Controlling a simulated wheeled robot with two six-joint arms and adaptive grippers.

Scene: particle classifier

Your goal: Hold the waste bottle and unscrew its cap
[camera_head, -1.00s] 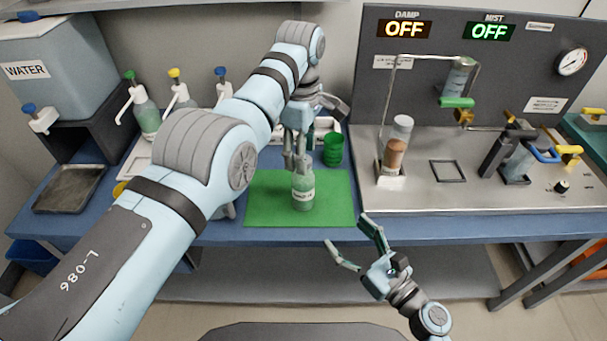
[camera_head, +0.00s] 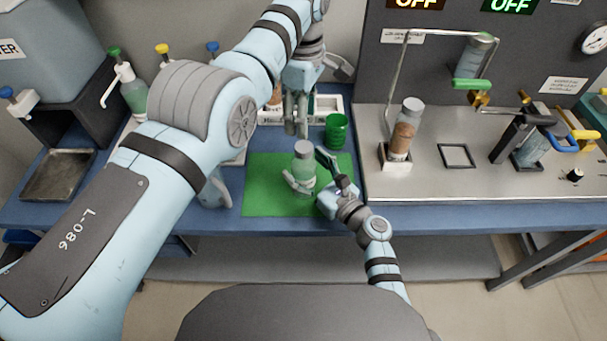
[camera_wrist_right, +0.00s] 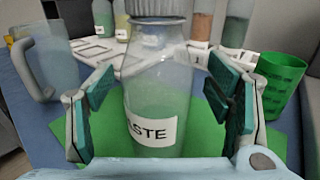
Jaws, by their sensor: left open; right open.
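The waste bottle (camera_head: 305,165) stands upright on the green mat (camera_head: 262,198). It is clear with a green tint, and its grey cap (camera_head: 304,147) is on. In the right wrist view the bottle (camera_wrist_right: 157,95) with its "WASTE" label stands between the fingers of my right gripper (camera_wrist_right: 160,100). That gripper (camera_head: 312,175) is open around the bottle's body, with a gap on both sides. My left gripper (camera_head: 296,125) is open, pointing down just behind and above the cap. I cannot tell its exact distance from the cap.
A green cup (camera_head: 337,130) stands behind the mat, to the right. A white rack (camera_head: 325,104) is at the back. The steel bench with the rig (camera_head: 430,170) is at right. A clear mug (camera_wrist_right: 38,68) shows at left in the right wrist view.

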